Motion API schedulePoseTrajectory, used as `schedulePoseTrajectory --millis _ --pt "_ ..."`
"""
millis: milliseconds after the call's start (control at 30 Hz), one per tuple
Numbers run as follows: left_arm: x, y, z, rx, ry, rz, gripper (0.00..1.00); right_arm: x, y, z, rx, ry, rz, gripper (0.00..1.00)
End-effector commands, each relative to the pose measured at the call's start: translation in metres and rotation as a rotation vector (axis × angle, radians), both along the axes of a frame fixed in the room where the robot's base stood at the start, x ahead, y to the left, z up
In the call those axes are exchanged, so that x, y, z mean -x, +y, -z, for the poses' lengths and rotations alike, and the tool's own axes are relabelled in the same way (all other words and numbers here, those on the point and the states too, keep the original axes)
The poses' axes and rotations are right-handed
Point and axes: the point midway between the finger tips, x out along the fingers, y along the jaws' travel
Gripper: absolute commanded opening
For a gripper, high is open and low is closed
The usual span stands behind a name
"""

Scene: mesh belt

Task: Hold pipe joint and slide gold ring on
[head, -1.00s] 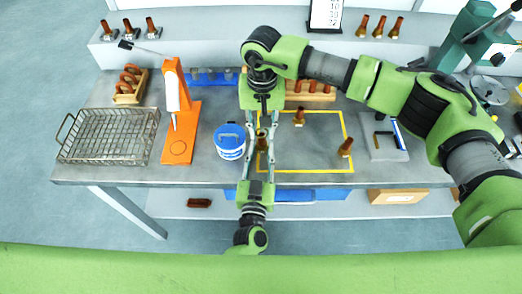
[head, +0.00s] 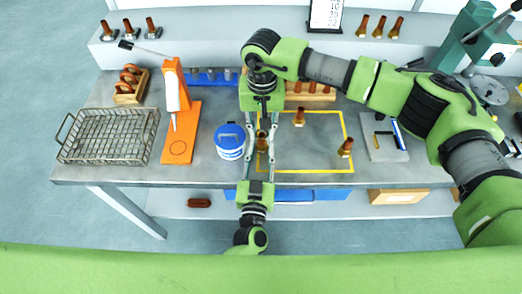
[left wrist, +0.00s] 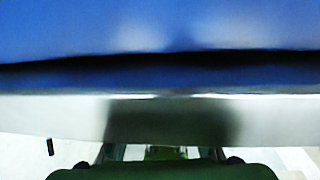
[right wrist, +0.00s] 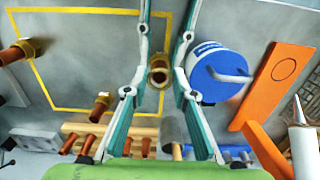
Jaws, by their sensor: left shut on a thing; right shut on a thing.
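A brown pipe joint (head: 262,141) with gold at its end is at the left edge of the yellow square, between my two grippers. My left gripper (head: 258,160) reaches up from the bottom and is shut on the pipe joint. My right gripper (head: 262,126) reaches down from the top, its fingers meeting the left ones around the same spot. It is shut on the gold ring (right wrist: 158,75), which shows as a gold round with a dark centre in the right wrist view. Fingers partly hide the contact.
A blue-lidded white tub (head: 230,143) stands close left of the grippers. Two more brown-and-gold joints (head: 299,117) (head: 345,147) stand in the yellow square (head: 310,171). An orange stand (head: 180,145) and wire basket (head: 105,137) are farther left. A grey device (head: 385,142) is right.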

Motion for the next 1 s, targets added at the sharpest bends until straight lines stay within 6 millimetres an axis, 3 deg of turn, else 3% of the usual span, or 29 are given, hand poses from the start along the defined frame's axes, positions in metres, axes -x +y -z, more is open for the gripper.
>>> schedulePoseTrajectory --millis 1000 --pt "0.000 -0.001 0.000 0.003 0.000 -0.001 0.02 0.000 0.000 0.021 0.000 0.000 0.000 0.13"
